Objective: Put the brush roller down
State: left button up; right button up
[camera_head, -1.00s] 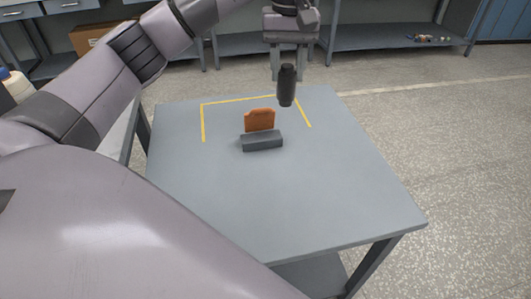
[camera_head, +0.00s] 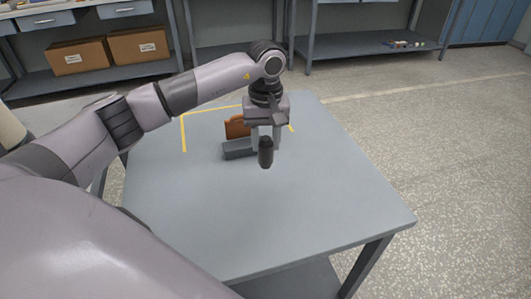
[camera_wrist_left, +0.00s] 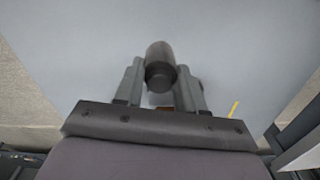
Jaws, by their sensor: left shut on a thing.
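The brush roller (camera_head: 265,153) is a short dark cylinder. My left gripper (camera_head: 265,142) is shut on it and holds it upright, in front of the grey block in the head view. In the left wrist view the roller (camera_wrist_left: 160,65) sits between the two grey fingers of the gripper (camera_wrist_left: 160,80). The grey table (camera_head: 270,215) lies below; I cannot tell whether the roller's lower end touches it. My right gripper is in neither view.
A grey block (camera_head: 238,149) with an orange plate (camera_head: 236,127) behind it stands on the table, close to the left of my gripper. Yellow tape (camera_head: 184,133) marks the area around them. The table's front and right parts are clear.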

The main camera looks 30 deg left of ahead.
pick_arm(q)
jog(key=shift+f, duration=2.25)
jog(key=shift+f, duration=0.2)
jog(key=o, duration=1)
jog(key=shift+r, duration=0.1)
jog(key=shift+o, duration=0.2)
jog(key=shift+r, duration=0.1)
